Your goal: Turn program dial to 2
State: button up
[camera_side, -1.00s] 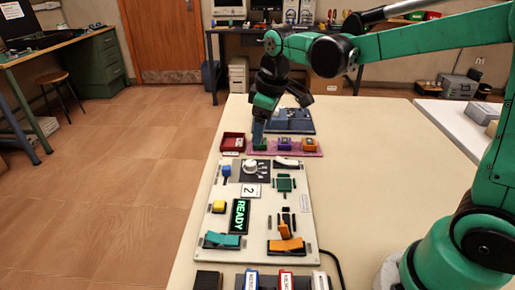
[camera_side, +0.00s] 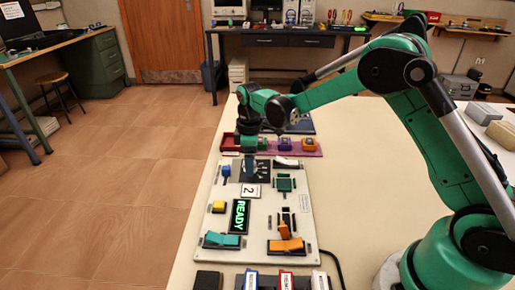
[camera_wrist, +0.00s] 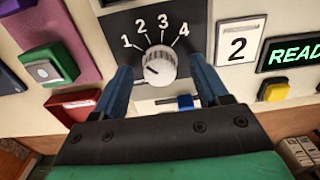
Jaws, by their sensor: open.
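The program dial (camera_wrist: 158,66) is a pale, ridged knob on a dark plate (camera_wrist: 195,12) marked 1, 2, 3 and 4. In the wrist view it sits between the two blue fingers of my gripper (camera_wrist: 160,72), which are spread with one on each side. Gaps show between knob and fingers. A short dark mark lies on the knob's left part; exactly which number it points at is hard to tell. A white card (camera_wrist: 238,43) beside the plate reads 2. In the side view my gripper (camera_side: 248,172) points down over the plate and hides the knob.
A green READY display (camera_side: 240,215) is on the same panel (camera_side: 262,222), with a yellow button (camera_side: 218,207), a teal rocker (camera_side: 222,240) and an orange switch (camera_side: 286,245). A blue slider (camera_wrist: 185,102) lies near my fingers. A red tray (camera_wrist: 72,105) is behind the panel.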

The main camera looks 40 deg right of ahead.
grip_shut()
jog(key=shift+m, duration=2.8)
grip_release()
